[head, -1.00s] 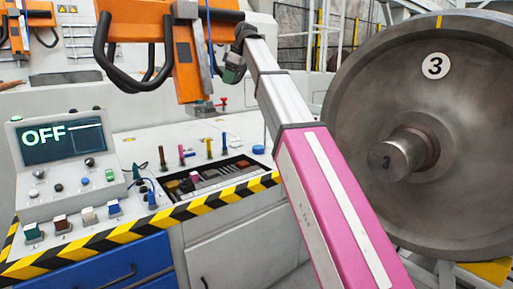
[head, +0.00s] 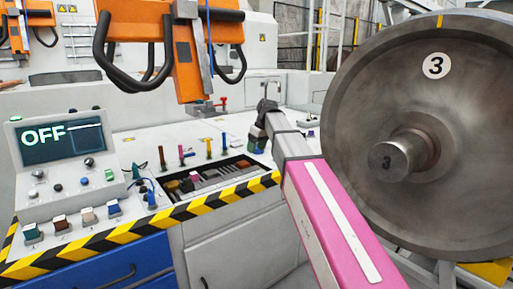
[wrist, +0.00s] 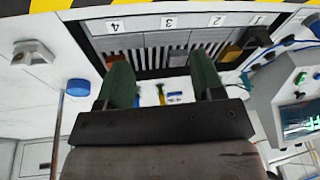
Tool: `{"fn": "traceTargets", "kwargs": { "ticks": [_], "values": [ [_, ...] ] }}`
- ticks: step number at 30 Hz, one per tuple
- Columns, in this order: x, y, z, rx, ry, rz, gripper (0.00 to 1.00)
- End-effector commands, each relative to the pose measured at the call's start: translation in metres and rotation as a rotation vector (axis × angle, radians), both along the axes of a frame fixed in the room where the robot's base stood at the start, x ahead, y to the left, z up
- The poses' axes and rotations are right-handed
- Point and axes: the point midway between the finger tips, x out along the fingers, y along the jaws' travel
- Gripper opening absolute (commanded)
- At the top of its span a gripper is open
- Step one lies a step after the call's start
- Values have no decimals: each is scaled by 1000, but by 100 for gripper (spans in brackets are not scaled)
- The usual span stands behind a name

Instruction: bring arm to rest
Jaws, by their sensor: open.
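My arm, with its pink and grey links, reaches up from the bottom right of the head view. My gripper (head: 257,138) is small there and partly hidden by my arm's end, over the right side of the console bench. In the wrist view my gripper (wrist: 162,72) shows two green fingers spread apart with nothing held between them. Beyond the fingers lies a slotted tray (wrist: 95,28) with compartments numbered 1 to 4.
A large wheel (head: 450,110) marked 3 stands close on the right of my arm. An orange handled device (head: 186,75) hangs above the bench. The control panel (head: 62,142) reads OFF at left. A blue round knob (wrist: 78,87) sits beside the tray.

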Motion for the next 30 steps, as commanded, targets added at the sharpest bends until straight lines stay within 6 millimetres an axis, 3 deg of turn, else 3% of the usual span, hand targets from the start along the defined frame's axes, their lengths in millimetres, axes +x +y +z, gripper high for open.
{"fn": "traceTargets", "kwargs": {
  "ticks": [1, 3, 15, 24, 30],
  "values": [
    [-11, -12, -26, -9, 16, -44, 61],
    [-18, -25, -56, -23, 31, -103, 61],
    [-86, -100, -209, -99, 107, -431, 61],
    [-159, -151, -300, -158, 148, -660, 61],
    [-207, -177, -343, -193, 167, -786, 61]
  ]
}}
